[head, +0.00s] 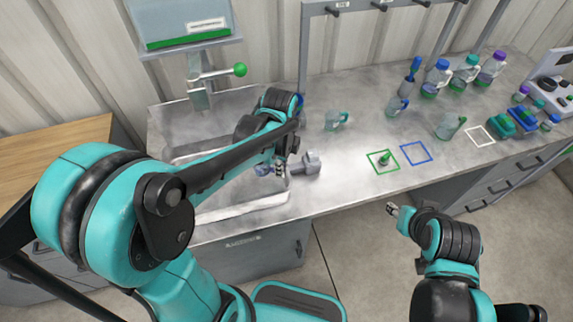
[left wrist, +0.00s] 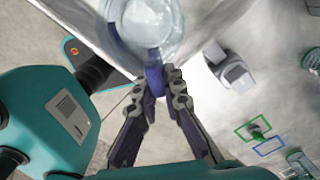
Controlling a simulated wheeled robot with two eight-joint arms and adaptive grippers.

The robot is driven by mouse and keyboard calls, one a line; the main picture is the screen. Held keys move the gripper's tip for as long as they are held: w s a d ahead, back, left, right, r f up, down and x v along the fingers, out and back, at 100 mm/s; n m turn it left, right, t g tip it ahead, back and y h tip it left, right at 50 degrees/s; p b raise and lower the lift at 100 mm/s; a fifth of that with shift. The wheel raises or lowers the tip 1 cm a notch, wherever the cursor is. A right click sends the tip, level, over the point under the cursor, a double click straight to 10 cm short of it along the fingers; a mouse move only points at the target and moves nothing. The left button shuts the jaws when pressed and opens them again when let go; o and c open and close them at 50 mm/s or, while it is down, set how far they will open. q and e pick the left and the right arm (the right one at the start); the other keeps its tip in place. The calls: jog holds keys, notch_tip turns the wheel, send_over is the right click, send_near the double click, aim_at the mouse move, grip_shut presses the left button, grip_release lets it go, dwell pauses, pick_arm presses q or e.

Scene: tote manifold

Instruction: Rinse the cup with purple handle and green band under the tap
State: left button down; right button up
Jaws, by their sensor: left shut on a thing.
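My left gripper (head: 281,168) is shut on the handle of a clear cup (left wrist: 142,25). In the left wrist view the handle (left wrist: 154,76) looks dark blue-purple and sits between the fingertips (left wrist: 166,78). No green band can be made out. In the head view the cup (head: 262,169) is small, partly hidden by my arm, and above the sink area. The tap (head: 198,98), with a green-knobbed lever (head: 239,70), stands behind and left of the cup, apart from it. My right gripper (head: 393,209) is in front of the counter, holding nothing visible; its jaws are too small to judge.
A grey block-like fitting (head: 309,163) stands right of the sink (head: 240,206). Cups with teal (head: 336,121), blue (head: 397,106) and green (head: 450,127) handles stand on the counter. Green (head: 371,161), blue (head: 416,153) and white (head: 481,137) outlined squares lie in front. Several bottles stand at back right.

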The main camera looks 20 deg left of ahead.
pick_arm(q)
jog(key=a+f+b, duration=0.2)
jog(key=a, duration=1)
jog(key=shift+w+a+f, duration=0.25)
jog(key=shift+w+a, duration=0.05)
pick_arm(e)
jog(key=shift+f, duration=1.1)
jog(key=shift+o, duration=1)
jog(key=m+y, duration=0.9)
jog(key=y, duration=0.7)
send_near(241, 70)
jog(key=shift+t, duration=0.3)
jog(key=x, duration=0.3)
jog(key=f+x, duration=0.1)
jog(key=x, duration=0.7)
jog(key=shift+w+f, duration=0.15)
jog(key=shift+w, duration=0.2)
